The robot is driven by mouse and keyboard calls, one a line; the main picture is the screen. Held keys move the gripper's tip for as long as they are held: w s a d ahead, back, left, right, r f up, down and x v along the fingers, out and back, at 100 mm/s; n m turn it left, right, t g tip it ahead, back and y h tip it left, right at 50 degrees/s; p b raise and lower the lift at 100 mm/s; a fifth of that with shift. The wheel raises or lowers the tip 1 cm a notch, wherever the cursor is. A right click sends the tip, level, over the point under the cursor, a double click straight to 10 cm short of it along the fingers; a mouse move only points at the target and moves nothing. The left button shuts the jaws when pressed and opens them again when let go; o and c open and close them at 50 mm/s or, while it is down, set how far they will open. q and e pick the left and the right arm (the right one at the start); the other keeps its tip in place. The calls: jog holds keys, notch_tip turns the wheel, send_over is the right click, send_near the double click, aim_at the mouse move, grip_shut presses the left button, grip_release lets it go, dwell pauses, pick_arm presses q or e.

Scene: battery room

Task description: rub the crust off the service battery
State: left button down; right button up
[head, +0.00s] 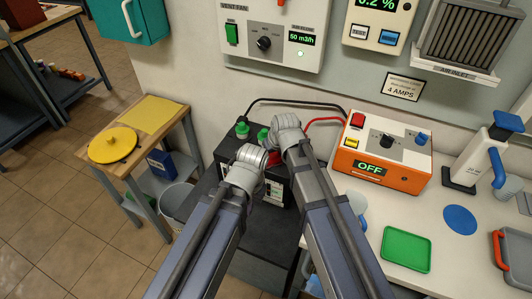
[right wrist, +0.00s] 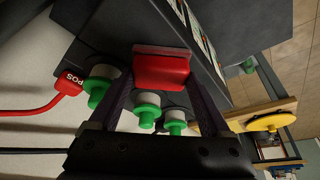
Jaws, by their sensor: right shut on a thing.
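The service battery (head: 274,188) is a dark case on a dark stand, partly hidden behind my arms; it fills the upper middle of the right wrist view (right wrist: 225,75). Green-topped posts show on it, one in the head view (head: 241,130) and several in the right wrist view, one of them by the left finger (right wrist: 147,110). My right gripper (right wrist: 165,85) is shut on a red block (right wrist: 162,68) close to the battery; whether the block touches it I cannot tell. Its jaws are hidden in the head view. My left gripper is hidden behind its arm.
A red clamp marked POS (right wrist: 66,80) lies beside a post on a red lead. An orange charger (head: 380,155) reading OFF and a green tray (head: 406,249) are on the white bench. A wooden stand (head: 160,143) holds a yellow lid (head: 112,146). A bin (head: 177,203) stands below.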

jog(key=shift+s+d, duration=0.2)
jog(key=shift+d, duration=0.25)
notch_tip(320, 180, up, 6)
jog(key=p, duration=0.6)
notch_tip(320, 180, up, 3)
jog(key=p, duration=0.3)
dwell(0.4)
